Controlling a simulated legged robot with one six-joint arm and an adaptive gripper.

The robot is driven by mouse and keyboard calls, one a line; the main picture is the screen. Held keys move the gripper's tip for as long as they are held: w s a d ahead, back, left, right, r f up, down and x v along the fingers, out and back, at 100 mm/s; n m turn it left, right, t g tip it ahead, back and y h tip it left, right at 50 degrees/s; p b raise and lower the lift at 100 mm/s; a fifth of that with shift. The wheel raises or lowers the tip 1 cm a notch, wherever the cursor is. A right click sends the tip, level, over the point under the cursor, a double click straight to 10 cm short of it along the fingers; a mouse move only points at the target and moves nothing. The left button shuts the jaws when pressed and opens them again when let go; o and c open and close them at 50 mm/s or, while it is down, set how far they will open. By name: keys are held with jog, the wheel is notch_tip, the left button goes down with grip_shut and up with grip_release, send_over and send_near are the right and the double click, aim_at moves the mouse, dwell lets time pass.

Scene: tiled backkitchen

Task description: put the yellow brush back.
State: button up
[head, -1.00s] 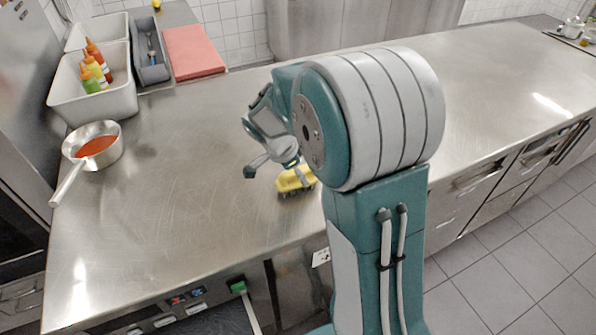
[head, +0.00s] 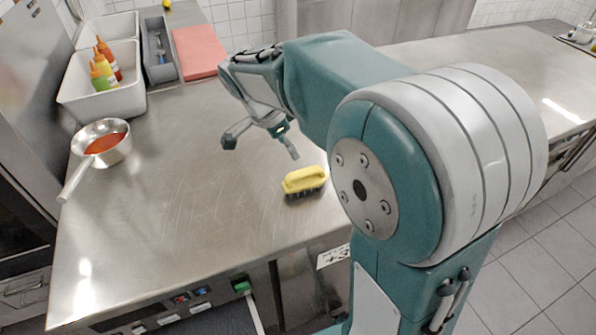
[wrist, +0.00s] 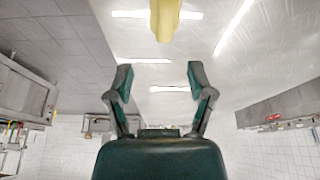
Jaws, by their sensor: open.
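The yellow brush (head: 304,179) lies on the steel counter near its front edge, dark bristles down. The wrist view shows part of its yellow body (wrist: 165,18) at the top edge, cut off by the frame. My gripper (head: 262,147) is open and empty, above the counter, up and left of the brush in the head view. Its two fingers are spread wide in the wrist view (wrist: 159,80), with nothing between them. The brush is apart from the fingers.
A saucepan (head: 117,151) of red sauce stands at the left, its handle toward the front. Behind are a white bin (head: 128,101) with sauce bottles, a grey tray (head: 159,69) with utensils and a red board (head: 198,50). The counter's middle is clear.

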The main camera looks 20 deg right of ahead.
jog(key=s+a+r+n+t+y, duration=0.1)
jog(key=s+a+n+t+y, duration=0.1)
jog(key=s+n, duration=0.6)
jog(key=s+a+r+n+t+y, duration=0.1)
jog(key=s+a+n+t+y, duration=0.1)
jog(key=s+n, duration=0.7)
jog(key=shift+s+r+t, duration=0.35)
jog(key=shift+s+t, duration=0.35)
jog(key=shift+s, duration=0.4)
